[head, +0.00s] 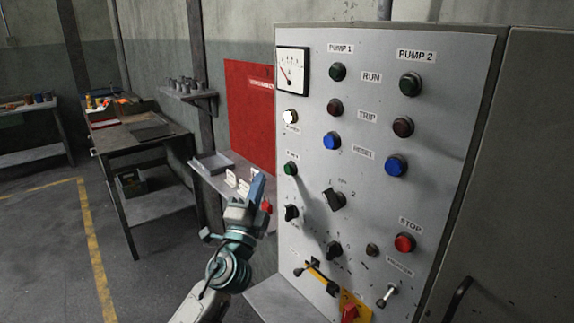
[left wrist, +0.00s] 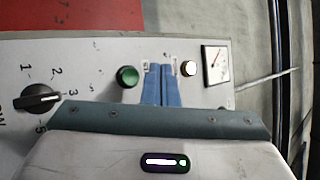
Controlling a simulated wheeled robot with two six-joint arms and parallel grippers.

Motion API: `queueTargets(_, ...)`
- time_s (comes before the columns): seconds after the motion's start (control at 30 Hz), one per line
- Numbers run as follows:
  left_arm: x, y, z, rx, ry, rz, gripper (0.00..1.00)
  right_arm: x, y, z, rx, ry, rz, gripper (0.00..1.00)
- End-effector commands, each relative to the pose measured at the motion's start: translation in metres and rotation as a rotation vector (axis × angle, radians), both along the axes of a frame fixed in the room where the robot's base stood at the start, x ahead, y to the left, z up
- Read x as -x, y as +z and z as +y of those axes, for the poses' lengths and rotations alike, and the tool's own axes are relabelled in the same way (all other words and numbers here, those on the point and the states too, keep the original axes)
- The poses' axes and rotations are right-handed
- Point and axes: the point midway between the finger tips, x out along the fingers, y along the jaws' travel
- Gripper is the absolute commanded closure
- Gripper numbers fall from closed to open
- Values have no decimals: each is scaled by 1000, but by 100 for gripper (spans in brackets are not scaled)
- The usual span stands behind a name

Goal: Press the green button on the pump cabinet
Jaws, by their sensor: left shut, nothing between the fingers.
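The pump cabinet (head: 375,180) has a grey panel with a small green button (head: 290,168) on its left side, below a lit white lamp (head: 290,116). The green button also shows in the left wrist view (left wrist: 128,76), just left of the fingers. Two more dark green round fittings sit in the RUN row, under PUMP 1 (head: 338,72) and PUMP 2 (head: 410,84). My left gripper (head: 257,185) is shut and empty, its blue fingers left of and a little below the green button in the head view. The wrist view shows the fingertips (left wrist: 162,68) between button and white lamp. My right gripper is not in view.
Blue RESET buttons (head: 331,141), a red STOP button (head: 404,242), black rotary knobs (head: 334,199) and a yellow-red switch (head: 348,311) share the panel. A grey shelf (head: 222,183) and red board (head: 250,115) stand left. Workbenches stand farther left.

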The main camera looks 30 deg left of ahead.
Motion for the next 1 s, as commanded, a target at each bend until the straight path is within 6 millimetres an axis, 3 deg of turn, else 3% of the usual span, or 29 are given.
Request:
queueTargets(0.2,-27,0,-10,3,1,-1,100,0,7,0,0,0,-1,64)
queueTargets(0.4,-40,0,-16,0,1,-1,100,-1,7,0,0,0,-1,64)
queueTargets(1.0,-42,0,-17,-1,1,0,100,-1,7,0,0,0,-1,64)
